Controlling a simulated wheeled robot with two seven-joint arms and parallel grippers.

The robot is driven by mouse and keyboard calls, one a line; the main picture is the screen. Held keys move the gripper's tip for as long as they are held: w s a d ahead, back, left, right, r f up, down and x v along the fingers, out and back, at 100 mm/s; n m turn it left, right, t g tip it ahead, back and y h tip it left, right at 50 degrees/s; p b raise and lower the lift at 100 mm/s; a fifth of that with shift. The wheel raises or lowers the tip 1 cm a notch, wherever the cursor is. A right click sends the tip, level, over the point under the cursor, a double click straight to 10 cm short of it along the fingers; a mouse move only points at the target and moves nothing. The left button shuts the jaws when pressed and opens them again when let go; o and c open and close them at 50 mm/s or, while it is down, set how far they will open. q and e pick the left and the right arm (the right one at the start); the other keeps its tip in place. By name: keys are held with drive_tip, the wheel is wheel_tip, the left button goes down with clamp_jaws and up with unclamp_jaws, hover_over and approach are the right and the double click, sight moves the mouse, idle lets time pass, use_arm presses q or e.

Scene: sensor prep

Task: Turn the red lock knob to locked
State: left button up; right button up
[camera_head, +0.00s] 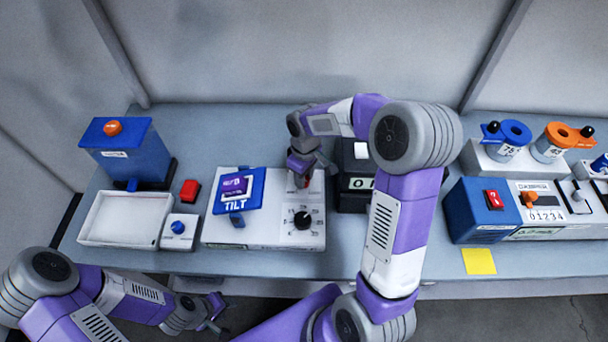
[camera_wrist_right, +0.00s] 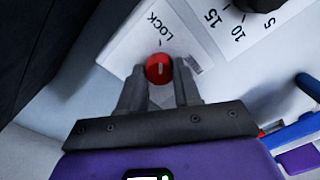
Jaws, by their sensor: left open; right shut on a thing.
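The red lock knob (camera_wrist_right: 159,68) sits on a white panel in the right wrist view, with the word LOCK printed above it. A short white line on the knob runs roughly up the picture, toward the dark tick by LOCK. My right gripper (camera_wrist_right: 160,72) is shut on the knob, one finger on each side. A second label beside the right finger is partly covered. In the head view the knob (camera_head: 301,181) is mostly hidden under my right gripper (camera_head: 301,172), on the tilt device (camera_head: 270,235). My left gripper (camera_head: 214,313) is open and empty in front of the table.
A black dial (camera_head: 302,220) is on the same panel, nearer the front. The blue TILT plate (camera_head: 237,205) stands left of it. A black box (camera_head: 352,195) is close on the right. A white tray (camera_head: 122,240) and blue-knob box (camera_head: 179,232) lie further left.

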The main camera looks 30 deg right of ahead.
drive_tip(key=o, duration=1.1)
drive_tip(key=shift+c, duration=0.2)
drive_tip(key=shift+r, duration=0.1)
wheel_tip(320, 180, up, 7)
drive_tip(key=shift+w+d+r+p, duration=0.1)
drive_tip(key=shift+r+p, duration=0.1)
drive_tip(key=shift+p, duration=0.6)
